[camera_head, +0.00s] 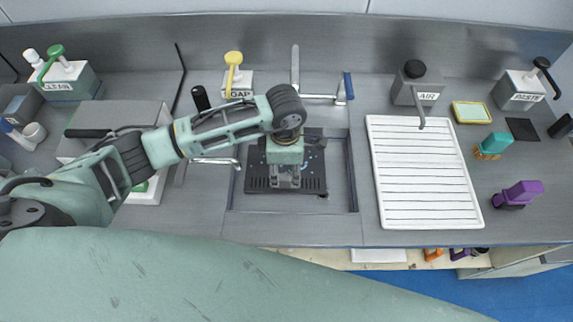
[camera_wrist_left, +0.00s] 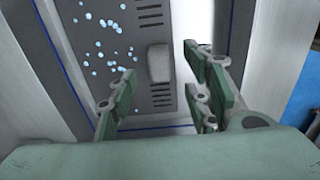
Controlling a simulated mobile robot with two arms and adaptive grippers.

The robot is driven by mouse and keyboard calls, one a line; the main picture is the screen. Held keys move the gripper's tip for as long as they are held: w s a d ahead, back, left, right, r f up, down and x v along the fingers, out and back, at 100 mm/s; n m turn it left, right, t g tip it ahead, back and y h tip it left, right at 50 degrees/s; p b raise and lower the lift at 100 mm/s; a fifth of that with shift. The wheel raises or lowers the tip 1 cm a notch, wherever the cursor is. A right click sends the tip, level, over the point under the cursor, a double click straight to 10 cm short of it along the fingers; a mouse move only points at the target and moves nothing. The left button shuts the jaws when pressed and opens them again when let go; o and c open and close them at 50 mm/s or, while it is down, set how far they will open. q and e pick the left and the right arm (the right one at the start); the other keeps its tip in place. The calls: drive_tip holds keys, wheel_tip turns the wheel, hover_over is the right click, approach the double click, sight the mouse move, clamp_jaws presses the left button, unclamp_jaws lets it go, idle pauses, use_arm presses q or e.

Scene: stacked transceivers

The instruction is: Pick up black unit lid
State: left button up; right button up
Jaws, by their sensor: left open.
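The black unit lid (camera_head: 314,170) is a dark flat panel with slots and pale blue drops on it, lying in the sink. It also shows in the left wrist view (camera_wrist_left: 150,25), with a small grey block-like handle (camera_wrist_left: 159,63) raised on it. My left gripper (camera_head: 286,184) is over the lid, pointing down. In the left wrist view the green fingers (camera_wrist_left: 163,78) stand apart, one on each side of the handle in the picture. Nothing is held between them. Whether the fingertips are down level with the handle I cannot tell. My right gripper is out of view.
The sink rim (camera_head: 354,195) surrounds the lid closely. A faucet (camera_head: 296,70) and a soap dispenser (camera_head: 235,78) stand behind it. A white ribbed drainboard (camera_head: 422,180) is at the right. A box marked CLEAN (camera_head: 65,80) stands back left.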

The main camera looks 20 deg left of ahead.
sight(285, 177)
use_arm(q)
wheel_tip(285, 177, down, 4)
drive_tip(key=shift+s+r+p, duration=0.1)
drive_tip(key=shift+r+p, duration=0.15)
drive_tip(key=shift+p, duration=0.6)
drive_tip(key=shift+f, duration=0.7)
drive_tip(key=shift+a, duration=0.1)
clamp_jaws()
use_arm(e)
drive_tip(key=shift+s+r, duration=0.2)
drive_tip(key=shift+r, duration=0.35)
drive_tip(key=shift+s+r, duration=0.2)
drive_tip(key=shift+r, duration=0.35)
use_arm(q)
drive_tip(key=shift+w+r, duration=0.1)
drive_tip(key=shift+w, duration=0.1)
